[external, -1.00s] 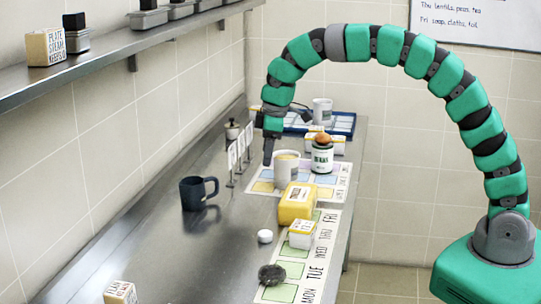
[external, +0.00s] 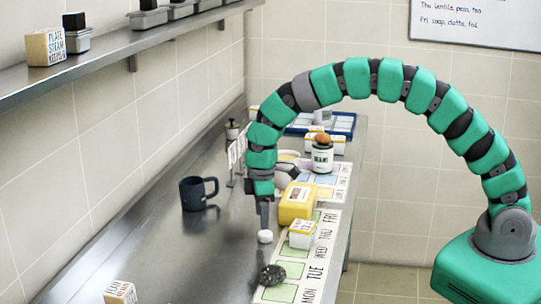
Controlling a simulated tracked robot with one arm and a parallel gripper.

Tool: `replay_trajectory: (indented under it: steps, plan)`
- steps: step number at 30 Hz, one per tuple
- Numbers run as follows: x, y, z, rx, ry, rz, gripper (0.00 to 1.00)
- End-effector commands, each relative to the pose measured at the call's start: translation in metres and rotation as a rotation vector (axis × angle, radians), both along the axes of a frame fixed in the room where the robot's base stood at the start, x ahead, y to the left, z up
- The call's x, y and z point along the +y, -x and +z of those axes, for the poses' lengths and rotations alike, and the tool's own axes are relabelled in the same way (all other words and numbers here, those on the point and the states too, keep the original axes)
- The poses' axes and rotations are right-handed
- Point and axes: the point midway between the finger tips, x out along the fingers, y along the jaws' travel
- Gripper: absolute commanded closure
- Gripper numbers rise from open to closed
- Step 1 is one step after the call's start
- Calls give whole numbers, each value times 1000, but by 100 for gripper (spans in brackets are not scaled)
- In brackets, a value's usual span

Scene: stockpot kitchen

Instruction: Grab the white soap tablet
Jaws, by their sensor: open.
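The white soap tablet (external: 265,236) is a small, rounded white piece on the steel counter, left of the weekday strip. My gripper (external: 264,222) points down right above the tablet, its fingers at or just over the tablet's top. It is open; the picture is too small to show whether the fingers touch the tablet or straddle it. The tablet's upper edge meets the fingertips in this view.
A yellow block (external: 298,203) and a small white-and-yellow box (external: 302,234) stand close on the right. A dark scrubber (external: 272,275) lies in front. A dark mug (external: 198,193) stands at left. A jar (external: 322,157) stands behind.

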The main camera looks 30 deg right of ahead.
Motion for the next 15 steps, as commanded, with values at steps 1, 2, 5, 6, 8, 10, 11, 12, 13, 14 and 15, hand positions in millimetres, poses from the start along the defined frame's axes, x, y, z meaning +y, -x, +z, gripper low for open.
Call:
replay_trajectory:
  steps: [1, 2, 5, 6, 8, 10, 11, 12, 13, 14, 15]
  plan:
    - [0, 0, -3, 0, -1, 0, 39]
    - [0, 0, -4, -1, -1, 0, 39]
    - [-1, 0, -9, -2, -1, 0, 39]
    - [-2, 1, -12, -1, -1, 0, 39]
    - [-4, 2, -18, 1, 2, 0, 39]
    - [-6, 4, -28, 2, 3, 0, 39]
    - [-7, 4, -33, 2, 3, 0, 39]
    - [-8, 5, -40, 3, 3, 0, 39]
    - [-8, 5, -44, 3, 3, 0, 39]
    - [-8, 5, -49, 4, 4, 0, 39]
    - [-8, 5, -53, 5, 4, 0, 39]
